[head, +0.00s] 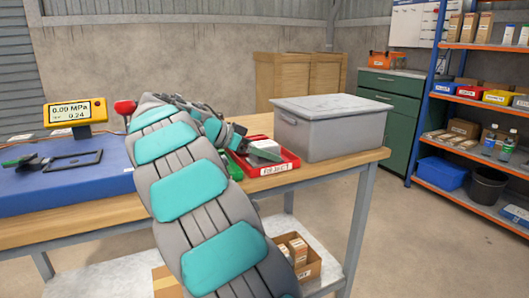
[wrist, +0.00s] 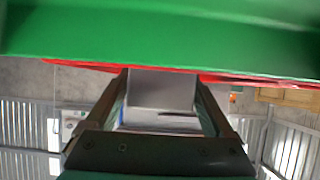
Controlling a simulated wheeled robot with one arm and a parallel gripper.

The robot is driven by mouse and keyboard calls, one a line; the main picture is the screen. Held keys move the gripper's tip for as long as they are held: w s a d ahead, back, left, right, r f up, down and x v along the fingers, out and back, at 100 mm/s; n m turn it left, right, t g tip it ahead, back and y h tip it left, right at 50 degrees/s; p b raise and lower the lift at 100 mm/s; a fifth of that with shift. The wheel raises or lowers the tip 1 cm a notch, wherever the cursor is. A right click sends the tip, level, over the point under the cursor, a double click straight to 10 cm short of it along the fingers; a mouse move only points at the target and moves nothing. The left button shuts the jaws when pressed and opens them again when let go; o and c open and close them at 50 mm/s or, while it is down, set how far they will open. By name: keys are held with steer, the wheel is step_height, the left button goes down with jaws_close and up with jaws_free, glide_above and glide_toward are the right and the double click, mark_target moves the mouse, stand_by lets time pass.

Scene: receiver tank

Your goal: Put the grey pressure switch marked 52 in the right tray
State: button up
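My gripper (head: 240,138) is at the end of my arm, over the left part of a red tray (head: 280,168) on the bench. A grey block (head: 266,147), apparently the pressure switch, lies at the fingertips, over or in that tray; I cannot tell whether it touches the bottom. In the wrist view, the grey block (wrist: 161,90) fills the gap between the two fingers of my gripper (wrist: 162,98), which look shut on it. No 52 is readable. The tray's red rim (wrist: 90,67) also shows there. The tray's left part is hidden by my arm.
A lidded grey tote (head: 330,130) stands close to the right of the tray. On the left are a blue mat (head: 100,185), a yellow gauge (head: 75,115) and a black frame (head: 75,160). A broad green surface (wrist: 160,30), which I cannot identify, fills the wrist view's top.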

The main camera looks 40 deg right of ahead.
steer(key=shift+o, duration=0.7)
steer(key=shift+r, duration=0.2)
steer(key=v, duration=1.2)
steer(key=shift+f, duration=0.1)
